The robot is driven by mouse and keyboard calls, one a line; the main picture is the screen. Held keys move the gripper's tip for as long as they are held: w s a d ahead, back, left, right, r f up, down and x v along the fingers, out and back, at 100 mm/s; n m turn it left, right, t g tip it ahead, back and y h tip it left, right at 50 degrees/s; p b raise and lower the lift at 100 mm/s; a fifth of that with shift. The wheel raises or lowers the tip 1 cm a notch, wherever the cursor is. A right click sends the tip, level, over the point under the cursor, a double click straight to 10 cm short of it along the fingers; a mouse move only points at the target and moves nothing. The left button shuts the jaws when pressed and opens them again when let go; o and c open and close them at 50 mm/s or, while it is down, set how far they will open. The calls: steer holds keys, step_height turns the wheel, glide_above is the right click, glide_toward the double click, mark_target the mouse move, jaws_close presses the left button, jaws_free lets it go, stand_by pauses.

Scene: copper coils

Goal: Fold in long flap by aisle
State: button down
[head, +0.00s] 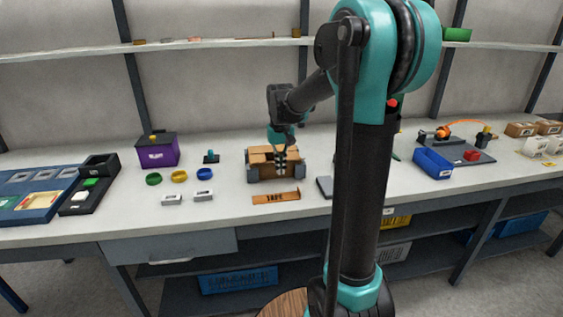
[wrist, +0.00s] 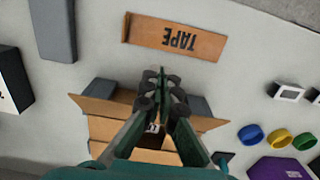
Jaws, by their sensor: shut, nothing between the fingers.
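The open cardboard box (head: 262,173) stands on the bench in the middle of the head view. In the wrist view the box (wrist: 108,130) is below my gripper and partly hidden by it. One flap (wrist: 92,106) sticks out at its left and another flap (wrist: 204,122) at its right. My fingers cover much of the middle, so I cannot tell how the long aisle-side flap lies. My gripper (head: 281,165) is at the box in the head view. In the wrist view my gripper (wrist: 163,82) is shut and empty, its tips over the box's edge nearest the TAPE piece.
A flat brown piece marked TAPE (head: 276,198) lies in front of the box. Dark grey blocks (head: 252,176) flank the box. A dark slab (head: 325,187) lies right.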

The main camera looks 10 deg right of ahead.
steer(key=shift+f, duration=1.9)
steer(key=shift+w+r, duration=0.15)
steer(key=shift+w, duration=0.8)
steer(key=shift+w+r, duration=0.2)
steer(key=shift+w, duration=0.8)
steer(key=shift+w+r, duration=0.15)
steer(key=shift+w, duration=0.95)
